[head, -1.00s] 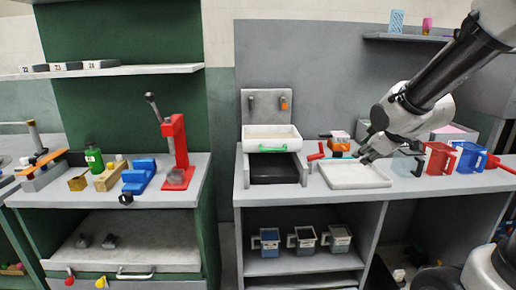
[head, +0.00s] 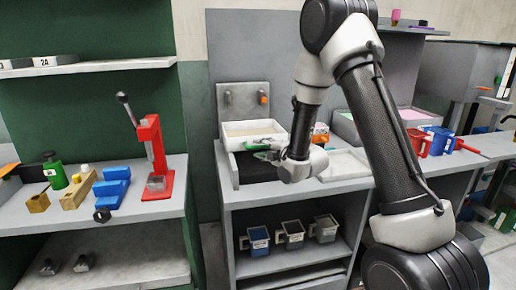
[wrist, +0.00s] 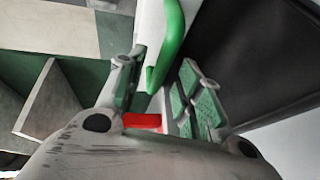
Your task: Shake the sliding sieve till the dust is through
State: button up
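The sliding sieve is a white open box (head: 248,130) with a green handle on its front, set in a grey stand with a dark space below. In the wrist view the green handle (wrist: 170,45) reaches down between the two finger pads of my gripper (wrist: 163,70). The fingers stand apart with a gap beside the handle, so my gripper is open around it. In the head view my gripper (head: 262,151) is at the sieve's front, and my wrist hides part of the stand.
A white tray (head: 345,163) lies right of the stand, partly behind my arm. Red and blue jugs (head: 438,139) stand farther right. A red press (head: 154,155) stands on the left bench.

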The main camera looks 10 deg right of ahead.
jog(key=shift+x, duration=1.2)
grip_shut()
